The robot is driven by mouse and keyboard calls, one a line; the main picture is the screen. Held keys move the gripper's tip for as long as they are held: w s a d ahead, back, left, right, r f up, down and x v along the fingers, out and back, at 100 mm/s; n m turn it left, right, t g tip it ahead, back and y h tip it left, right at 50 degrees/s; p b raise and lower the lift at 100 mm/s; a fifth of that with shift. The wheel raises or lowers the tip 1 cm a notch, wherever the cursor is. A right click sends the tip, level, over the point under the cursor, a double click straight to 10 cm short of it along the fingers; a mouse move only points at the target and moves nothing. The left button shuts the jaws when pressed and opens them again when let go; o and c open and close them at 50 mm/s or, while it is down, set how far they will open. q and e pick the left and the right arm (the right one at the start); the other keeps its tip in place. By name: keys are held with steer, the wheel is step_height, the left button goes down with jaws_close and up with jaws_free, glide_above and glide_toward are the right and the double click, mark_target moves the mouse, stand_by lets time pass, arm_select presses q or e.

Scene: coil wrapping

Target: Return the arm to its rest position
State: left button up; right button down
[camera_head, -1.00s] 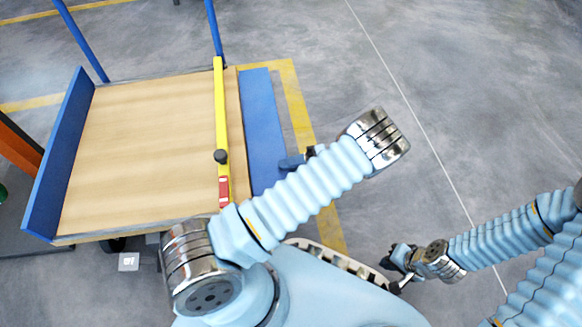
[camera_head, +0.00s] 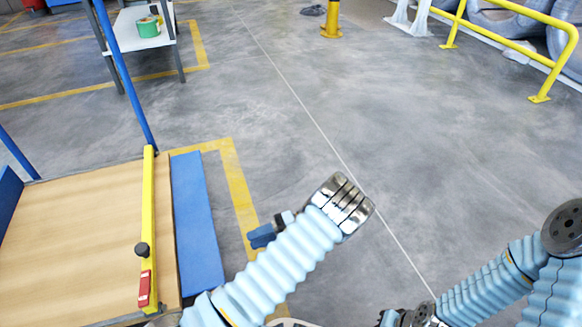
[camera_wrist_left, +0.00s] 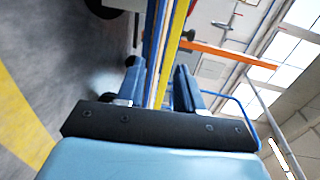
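My left arm comes in from the lower left in the head view, light blue and ribbed with a silver joint at its end. My left gripper (camera_head: 262,236) shows partly from behind this arm, above the floor to the right of the blue strip. In the left wrist view its two blue fingers (camera_wrist_left: 160,88) stand apart with nothing held between them, so it is open. My right arm is at the lower right. Only a small dark part by its right gripper (camera_head: 388,318) shows at the bottom edge, and its fingers cannot be made out.
A wooden-topped table (camera_head: 75,240) with a yellow bar (camera_head: 147,215) and a blue strip (camera_head: 196,225) stands at the left. A white table (camera_head: 138,32) with a green roll (camera_head: 148,27) is farther back. Yellow railings (camera_head: 520,40) stand far right. Open grey floor lies in the middle.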

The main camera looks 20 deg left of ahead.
arm_select(q)
steer(key=s+d+f+m+t+h, duration=0.35)
steer(key=s+f+h, duration=0.7)
steer(key=f, duration=0.45)
steer(key=d+h, duration=0.1)
steer(key=s+d+m+t+h, duration=0.1)
steer(key=d, duration=0.1)
steer(key=d+f+m+t+h, duration=0.1)
steer(key=d+h, duration=0.1)
steer(key=shift+s, duration=0.3)
steer(key=w+d+r+t+h+p, duration=0.1)
steer(key=d+r+t+p, duration=0.1)
steer(key=r+p, duration=0.5)
steer(key=w+d+r+t+h+p, duration=0.1)
steer(key=r+t+p, duration=0.3)
steer(key=r+p, duration=0.4)
step_height(320, 180, up, 4)
steer(key=shift+d+r+h, duration=0.1)
steer(key=shift+d+h, duration=0.25)
steer(key=shift+d, duration=0.4)
steer(key=shift+m, duration=0.25)
